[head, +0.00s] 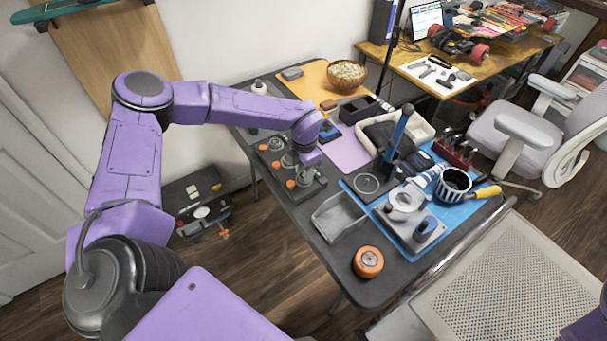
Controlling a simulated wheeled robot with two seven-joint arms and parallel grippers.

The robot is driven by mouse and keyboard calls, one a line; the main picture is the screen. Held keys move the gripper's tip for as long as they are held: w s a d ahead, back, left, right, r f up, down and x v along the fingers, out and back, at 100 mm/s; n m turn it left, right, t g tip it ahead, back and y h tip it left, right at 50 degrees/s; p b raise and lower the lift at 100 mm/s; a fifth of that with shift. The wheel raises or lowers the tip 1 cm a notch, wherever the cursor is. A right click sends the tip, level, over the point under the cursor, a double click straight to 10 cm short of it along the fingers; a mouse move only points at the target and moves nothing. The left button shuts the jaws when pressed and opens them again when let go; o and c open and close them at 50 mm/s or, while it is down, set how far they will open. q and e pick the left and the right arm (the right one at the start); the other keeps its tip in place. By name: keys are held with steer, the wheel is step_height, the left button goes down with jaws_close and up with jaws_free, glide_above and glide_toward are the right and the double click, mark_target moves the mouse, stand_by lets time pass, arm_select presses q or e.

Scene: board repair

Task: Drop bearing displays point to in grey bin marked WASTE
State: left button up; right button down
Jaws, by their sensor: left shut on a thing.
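My left gripper (309,170) reaches over the table from the left. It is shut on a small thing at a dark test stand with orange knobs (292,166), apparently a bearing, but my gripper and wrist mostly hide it. Round grey metal parts sit on the stand beside the gripper. A grey open bin (339,217) stands just in front of the stand, nearer to me, and looks empty. Any marking on it is too small to read. The displays' readings cannot be made out. My right gripper is out of view.
An orange wheel (368,262) lies near the table's front corner. A blue mat (465,205) to the right holds a fixture, a striped cup and tools. A bowl (346,75) stands at the back. A perforated seat (510,285) is at lower right.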

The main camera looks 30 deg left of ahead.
arm_select(q)
steer(key=shift+r+p, duration=1.55)
steer(key=shift+r, duration=0.7)
